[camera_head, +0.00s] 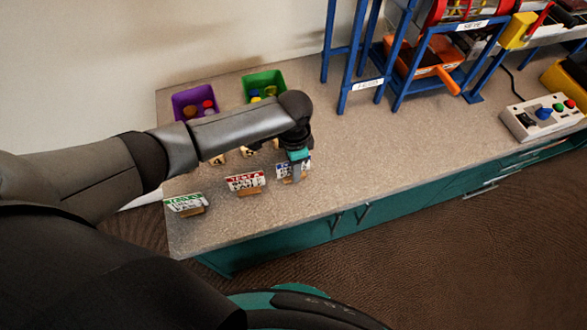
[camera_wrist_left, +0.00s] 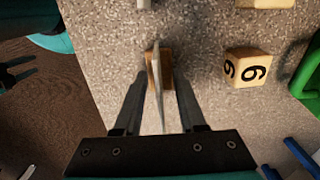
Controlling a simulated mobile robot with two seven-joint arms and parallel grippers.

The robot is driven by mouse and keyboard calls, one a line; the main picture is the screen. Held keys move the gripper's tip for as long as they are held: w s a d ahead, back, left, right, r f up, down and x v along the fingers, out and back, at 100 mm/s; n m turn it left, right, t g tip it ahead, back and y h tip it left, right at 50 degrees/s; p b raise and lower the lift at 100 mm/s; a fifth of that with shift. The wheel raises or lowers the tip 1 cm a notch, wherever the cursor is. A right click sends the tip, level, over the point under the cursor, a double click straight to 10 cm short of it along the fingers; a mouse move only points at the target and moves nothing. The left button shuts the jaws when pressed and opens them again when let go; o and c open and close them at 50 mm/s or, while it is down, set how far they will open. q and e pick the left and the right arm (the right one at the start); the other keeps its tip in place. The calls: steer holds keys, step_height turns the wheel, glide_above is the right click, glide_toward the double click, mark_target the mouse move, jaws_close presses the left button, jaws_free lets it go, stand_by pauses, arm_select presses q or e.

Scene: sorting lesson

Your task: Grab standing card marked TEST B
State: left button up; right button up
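The standing card with blue lettering (camera_head: 281,168) is at the right end of a row of cards near the counter's front edge. Its text is partly covered by my left gripper (camera_head: 297,172), so I cannot read it fully. In the left wrist view the card (camera_wrist_left: 157,70) shows edge-on in a wooden base (camera_wrist_left: 166,67). The fingers of my left gripper (camera_wrist_left: 159,88) are on either side of it, with visible gaps, open. A dark pronged shape at that view's left edge looks like my right gripper (camera_wrist_left: 17,73); its opening is unclear.
A red-lettered card marked TEST (camera_head: 245,181) and a green-lettered card (camera_head: 184,202) stand to the left. Numbered wooden blocks (camera_wrist_left: 247,68) lie nearby. A purple bin (camera_head: 180,103) and a green bin (camera_head: 263,79) stand behind.

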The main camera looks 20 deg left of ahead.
arm_select(q)
steer(key=shift+f, duration=0.1)
steer(key=shift+c, duration=0.3)
jaws_close()
